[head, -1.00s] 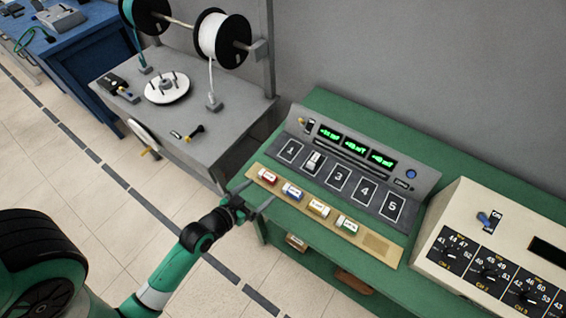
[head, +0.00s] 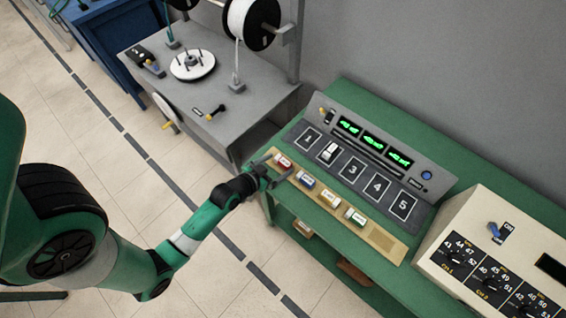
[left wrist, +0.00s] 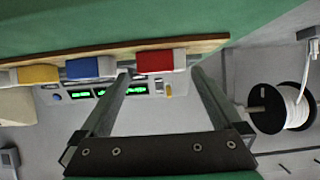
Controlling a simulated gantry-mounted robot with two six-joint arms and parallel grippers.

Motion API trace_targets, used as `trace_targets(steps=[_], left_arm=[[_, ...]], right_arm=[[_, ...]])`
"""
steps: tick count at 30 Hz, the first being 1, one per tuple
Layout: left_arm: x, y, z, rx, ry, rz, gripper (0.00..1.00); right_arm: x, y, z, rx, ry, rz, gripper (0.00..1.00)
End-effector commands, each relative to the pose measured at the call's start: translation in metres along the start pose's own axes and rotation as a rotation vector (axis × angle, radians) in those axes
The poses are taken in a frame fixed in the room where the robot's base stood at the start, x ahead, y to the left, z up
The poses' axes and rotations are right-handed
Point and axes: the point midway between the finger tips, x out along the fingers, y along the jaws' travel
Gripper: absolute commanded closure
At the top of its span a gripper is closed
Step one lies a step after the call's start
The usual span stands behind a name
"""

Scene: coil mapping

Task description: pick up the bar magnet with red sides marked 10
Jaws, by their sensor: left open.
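The bar magnet with red sides (head: 283,161) has white ends and lies at the left end of a tan tray (head: 383,242) on the green bench. Its mark is too small to read. It also shows in the left wrist view (left wrist: 155,61). My left gripper (head: 279,168) is open at the tray's left end. In the left wrist view its fingertips (left wrist: 161,72) appear on either side of the red magnet, with visible gaps. I cannot tell whether the fingers touch the tray. My right gripper is not in view.
Blue (head: 306,180), yellow (head: 330,198) and green (head: 355,216) magnets lie along the same tray. Behind them is a numbered panel (head: 352,169) with a white-ended block (head: 328,153) on its second pad. A beige console (head: 490,262) stands at right, a grey spool table (head: 190,95) at left.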

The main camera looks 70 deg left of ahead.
Motion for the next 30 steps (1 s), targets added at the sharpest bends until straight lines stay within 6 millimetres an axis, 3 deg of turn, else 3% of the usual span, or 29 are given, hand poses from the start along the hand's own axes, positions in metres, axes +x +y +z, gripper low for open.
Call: trace_targets(steps=[6,14,27,30], left_arm=[[0.036,-0.002,0.000,0.000,0.002,0.000,0.00],[0.039,-0.002,-0.001,0.000,0.001,0.000,0.00],[0.039,-0.002,-0.001,0.000,0.001,0.000,0.79],[0.039,-0.002,-0.001,0.000,0.002,0.000,0.83]], right_arm=[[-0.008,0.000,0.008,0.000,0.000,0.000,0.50],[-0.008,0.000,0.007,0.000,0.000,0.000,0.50],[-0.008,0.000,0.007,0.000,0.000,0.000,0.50],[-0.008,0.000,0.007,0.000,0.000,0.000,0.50]])
